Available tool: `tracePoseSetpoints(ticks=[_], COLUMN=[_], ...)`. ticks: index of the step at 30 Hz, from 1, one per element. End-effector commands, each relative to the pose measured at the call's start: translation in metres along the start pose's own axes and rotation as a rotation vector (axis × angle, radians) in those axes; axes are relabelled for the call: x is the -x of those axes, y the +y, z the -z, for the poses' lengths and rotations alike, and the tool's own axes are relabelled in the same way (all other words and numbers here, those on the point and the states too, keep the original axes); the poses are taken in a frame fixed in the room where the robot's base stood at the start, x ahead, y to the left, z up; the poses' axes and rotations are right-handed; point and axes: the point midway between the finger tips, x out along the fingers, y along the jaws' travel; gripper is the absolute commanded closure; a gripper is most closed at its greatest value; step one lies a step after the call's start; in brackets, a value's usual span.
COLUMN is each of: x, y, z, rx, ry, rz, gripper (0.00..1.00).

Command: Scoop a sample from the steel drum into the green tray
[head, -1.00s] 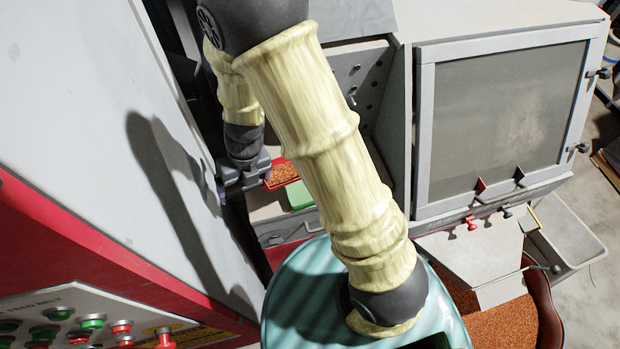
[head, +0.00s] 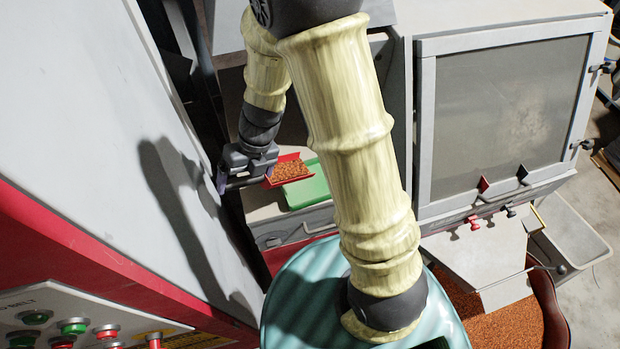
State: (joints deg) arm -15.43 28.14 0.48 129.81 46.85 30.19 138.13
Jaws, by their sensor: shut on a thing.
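My gripper (head: 246,172) is shut on a red scoop (head: 273,182) at the middle left. Orange-brown granules (head: 292,169) lie in the scoop, which looks roughly level. The green tray (head: 314,189) sits on a grey surface just right of and below the scoop in the picture. The scoop overlaps the tray's left part, and my arm hides its right end. The scoop appears to be above the tray; the height gap is unclear. The steel drum (head: 549,300), with a dark red-brown wall, stands at the lower right and holds similar granules. My arm and a grey chute hide part of it.
A grey machine (head: 409,120) with a large window stands behind, and its chute (head: 480,262) hangs over the drum. A large white and red cabinet (head: 90,130) with a button panel (head: 70,325) fills the left side, close to my gripper.

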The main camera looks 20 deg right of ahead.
Motion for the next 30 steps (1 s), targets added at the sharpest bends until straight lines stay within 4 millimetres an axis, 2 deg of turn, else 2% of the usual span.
tracePoseSetpoints(ticks=[17,30], x=[0.001,0.012], y=[0.0,-0.011], z=[0.0,0.0], rx=[-0.001,-0.004], ry=[-0.001,0.0], rz=[-0.003,-0.124], gripper=[0.45,0.45])
